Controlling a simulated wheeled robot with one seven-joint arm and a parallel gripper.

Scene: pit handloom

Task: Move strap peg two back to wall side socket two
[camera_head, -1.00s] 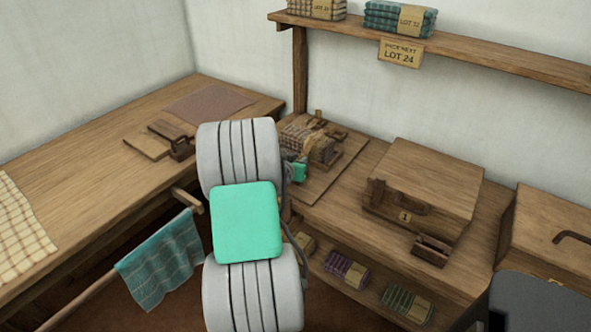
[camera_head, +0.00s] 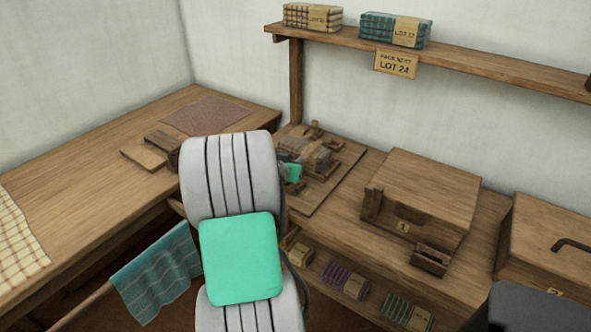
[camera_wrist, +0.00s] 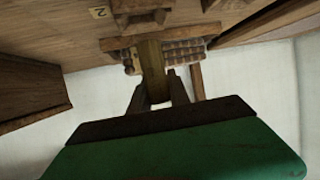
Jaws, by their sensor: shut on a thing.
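My gripper shows in the wrist view (camera_wrist: 158,88) with its two dark fingers close together, shut on a narrow olive-brown wooden piece (camera_wrist: 152,58), which I take for strap peg two. The piece reaches from the fingers to a wooden fixture holding a checked cloth bundle (camera_wrist: 184,55). A small tag (camera_wrist: 100,12) on the wood reads like a sideways 2. In the head view, my arm hides most of the gripper, beside the fixture board (camera_head: 345,172) and cloth bundle (camera_head: 318,154). I cannot tell which socket, if any, the peg touches.
A lidded wooden box marked 1 (camera_head: 430,185) stands right of the fixture, with another box (camera_head: 545,240) beyond. A shelf (camera_head: 480,65) with cloth bundles runs above. The left bench (camera_head: 90,170) holds small wooden blocks (camera_head: 150,150); cloth packs lie below the right bench.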

